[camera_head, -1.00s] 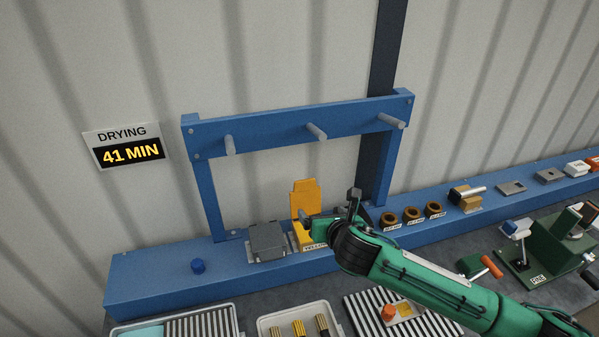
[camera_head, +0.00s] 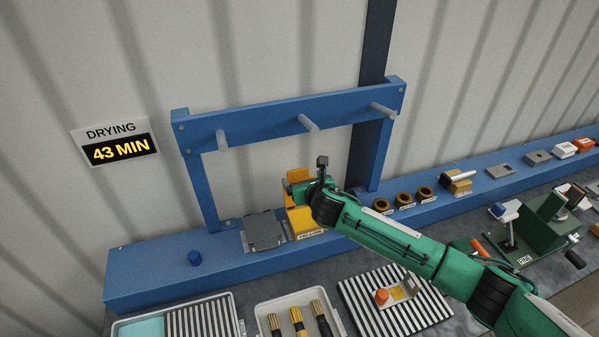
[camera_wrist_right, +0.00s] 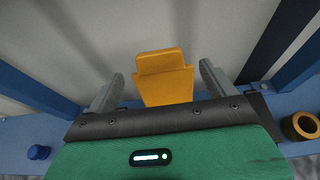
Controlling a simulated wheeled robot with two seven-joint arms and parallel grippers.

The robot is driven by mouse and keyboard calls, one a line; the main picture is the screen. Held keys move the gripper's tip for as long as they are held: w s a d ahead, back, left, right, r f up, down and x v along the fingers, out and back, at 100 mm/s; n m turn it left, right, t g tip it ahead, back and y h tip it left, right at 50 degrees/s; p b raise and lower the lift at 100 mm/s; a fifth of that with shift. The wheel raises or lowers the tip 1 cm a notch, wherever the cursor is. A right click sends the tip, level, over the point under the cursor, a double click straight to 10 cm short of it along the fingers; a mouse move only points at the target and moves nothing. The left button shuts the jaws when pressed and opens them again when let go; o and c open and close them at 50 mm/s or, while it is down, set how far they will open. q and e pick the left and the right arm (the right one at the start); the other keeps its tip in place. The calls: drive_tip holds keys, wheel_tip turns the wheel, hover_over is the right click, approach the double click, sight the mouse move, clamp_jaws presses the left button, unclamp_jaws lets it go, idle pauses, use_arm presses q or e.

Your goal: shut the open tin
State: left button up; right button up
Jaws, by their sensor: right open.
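The yellow tin (camera_head: 296,222) stands on the blue shelf, with its front label partly readable. Its yellow lid (camera_head: 299,174) stands up behind the body, so the tin is open. My right gripper (camera_head: 291,189) is in front of the lid, above the tin body, and hides part of both. In the right wrist view the lid (camera_wrist_right: 163,85) shows between and beyond the two spread fingers of the right gripper (camera_wrist_right: 161,72), with gaps on both sides. Whether the gripper touches the lid I cannot tell. My left gripper is not in view.
A grey tin (camera_head: 264,232) sits close left of the yellow one. A blue knob (camera_head: 194,258) is farther left. A blue frame with pegs (camera_head: 290,122) rises behind. Brown rings (camera_head: 406,199) lie to the right. A tray with brushes (camera_head: 264,306) is in front.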

sight(298, 174)
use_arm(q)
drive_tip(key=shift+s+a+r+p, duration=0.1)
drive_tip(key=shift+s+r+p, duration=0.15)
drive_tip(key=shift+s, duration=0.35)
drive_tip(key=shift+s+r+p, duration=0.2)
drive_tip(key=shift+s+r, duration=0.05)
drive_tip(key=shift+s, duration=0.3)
use_arm(e)
drive_tip(key=shift+x, duration=2.25)
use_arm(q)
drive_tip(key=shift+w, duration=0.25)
use_arm(e)
drive_tip(key=shift+a, duration=0.1)
